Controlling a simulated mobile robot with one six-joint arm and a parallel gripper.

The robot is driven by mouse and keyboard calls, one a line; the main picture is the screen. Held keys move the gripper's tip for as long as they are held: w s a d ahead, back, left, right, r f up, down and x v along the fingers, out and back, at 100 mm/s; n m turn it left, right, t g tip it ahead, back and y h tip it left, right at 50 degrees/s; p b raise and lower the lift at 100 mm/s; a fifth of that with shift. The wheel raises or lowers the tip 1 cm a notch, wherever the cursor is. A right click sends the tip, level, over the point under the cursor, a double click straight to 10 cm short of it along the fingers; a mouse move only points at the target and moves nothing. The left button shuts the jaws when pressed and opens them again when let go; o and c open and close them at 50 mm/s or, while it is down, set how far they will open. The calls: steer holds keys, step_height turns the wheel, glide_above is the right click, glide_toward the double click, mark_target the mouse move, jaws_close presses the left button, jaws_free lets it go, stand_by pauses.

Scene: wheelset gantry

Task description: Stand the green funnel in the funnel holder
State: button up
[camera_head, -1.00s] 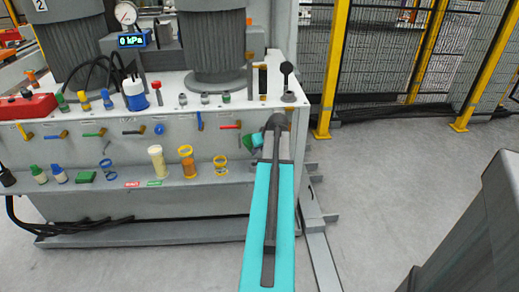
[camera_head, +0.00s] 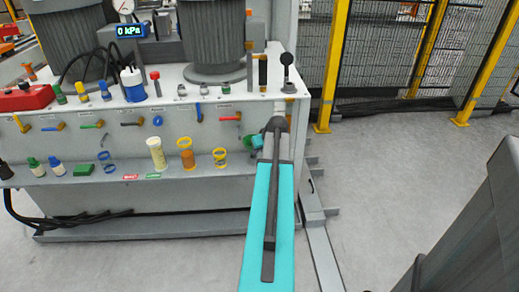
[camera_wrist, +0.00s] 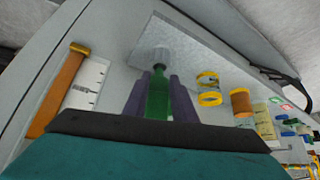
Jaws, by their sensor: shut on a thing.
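My gripper (camera_wrist: 157,98) is shut on the green funnel (camera_wrist: 157,97). In the wrist view the funnel sits between the two dark fingers, with a narrow dark end pointing away from the camera. In the head view my gripper is small, at the far end of my arm, in front of the cabinet's right end. A yellow two-ring stand (camera_head: 220,157), which looks like the funnel holder, stands on the shelf to the left of my gripper. It also shows in the wrist view (camera_wrist: 208,90), right of the funnel and apart from it. A blue ring stand (camera_head: 104,161) is farther left.
An orange cylinder (camera_head: 186,158) and a cream cylinder (camera_head: 157,155) stand left of the yellow rings on the shelf (camera_head: 200,174). Small bottles and a green block (camera_head: 83,170) are farther left. Handles stick out of the panel above. Open floor (camera_head: 380,190) lies to the right.

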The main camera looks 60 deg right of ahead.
steer(key=shift+f+b, duration=0.7)
steer(key=shift+f, duration=0.9)
steer(key=o, duration=1.1)
steer(key=p+v, duration=0.1)
steer(key=v, duration=1.2)
steer(key=shift+s+a+r+p, duration=0.15)
steer(key=shift+s+r+p, duration=0.05)
steer(key=shift+r+p, duration=0.1)
steer(key=shift+w, duration=0.1)
